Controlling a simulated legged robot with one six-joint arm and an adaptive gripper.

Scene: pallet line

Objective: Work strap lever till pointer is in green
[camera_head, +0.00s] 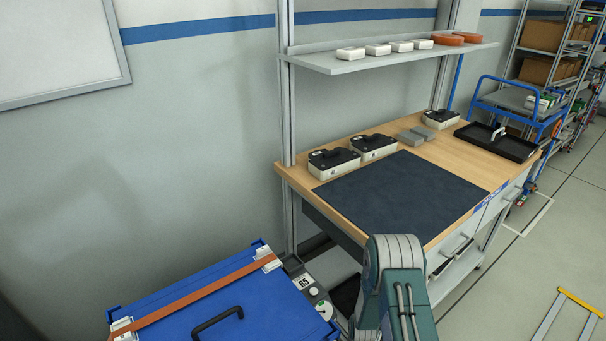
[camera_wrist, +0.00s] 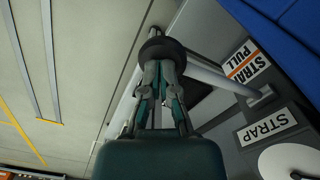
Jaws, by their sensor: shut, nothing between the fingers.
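The strap lever (camera_wrist: 222,76) shows in the wrist view as a grey bar with a dark round knob (camera_wrist: 160,47) on its end. My gripper (camera_wrist: 161,68) is shut and empty, its fingertips at the knob; I cannot tell whether they touch it. A white gauge dial (camera_wrist: 288,161) is cut off at the lower right corner; only a bit of dark pointer shows and no green there. In the head view an orange strap (camera_head: 195,293) runs across the blue lid (camera_head: 178,315).
A workbench with a dark mat (camera_head: 400,195) stands behind my arm, with black-topped cases (camera_head: 333,163) and a black tray (camera_head: 497,141) on it. A shelf (camera_head: 390,57) hangs above. The floor at the right (camera_head: 510,285) is mostly clear.

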